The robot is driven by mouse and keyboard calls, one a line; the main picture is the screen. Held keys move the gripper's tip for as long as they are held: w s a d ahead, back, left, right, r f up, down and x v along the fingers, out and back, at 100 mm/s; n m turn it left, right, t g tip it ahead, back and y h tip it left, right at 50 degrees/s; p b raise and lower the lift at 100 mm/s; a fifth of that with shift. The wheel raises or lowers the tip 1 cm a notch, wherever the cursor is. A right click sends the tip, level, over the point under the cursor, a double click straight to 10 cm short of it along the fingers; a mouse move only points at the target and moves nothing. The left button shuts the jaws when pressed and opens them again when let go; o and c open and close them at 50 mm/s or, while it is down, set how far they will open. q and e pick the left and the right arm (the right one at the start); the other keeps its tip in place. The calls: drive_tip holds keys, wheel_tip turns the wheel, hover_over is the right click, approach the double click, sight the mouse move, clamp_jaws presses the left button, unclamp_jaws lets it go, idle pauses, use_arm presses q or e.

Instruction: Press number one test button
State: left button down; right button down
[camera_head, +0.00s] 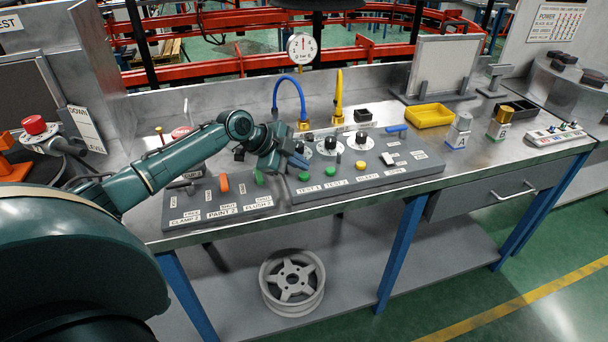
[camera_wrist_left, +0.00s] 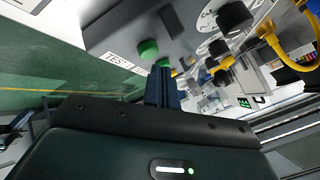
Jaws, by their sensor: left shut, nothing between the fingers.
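In the head view, the grey control panel (camera_head: 395,178) on the bench has two green buttons in a row behind the labels TEST 1 and TEST 2. The TEST 1 button (camera_head: 303,177) is the left one, and the TEST 2 button (camera_head: 331,169) is to its right. My left gripper (camera_head: 299,161) is shut and empty, just behind and above the TEST 1 button. In the left wrist view, the shut blue fingers (camera_wrist_left: 161,87) point at the panel close to a green button (camera_wrist_left: 148,49). Another green spot is partly hidden by the fingertips. Contact cannot be told. My right gripper is out of view.
Black knobs with round dials (camera_head: 328,146) stand behind the buttons. A yellow button (camera_head: 360,166) is further right. A blue hose (camera_head: 289,82) and a yellow hose (camera_head: 339,95) rise behind. A lower panel (camera_head: 222,207) with an orange switch lies left.

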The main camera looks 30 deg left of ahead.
use_arm(q)
drive_tip(key=shift+f, duration=0.4)
drive_tip(key=shift+f+b, duration=0.15)
drive_tip(key=shift+b, duration=0.15)
drive_tip(key=shift+f, duration=0.35)
idle(0.5)
drive_tip(key=shift+r+p, duration=0.4)
drive_tip(key=shift+r, duration=0.55)
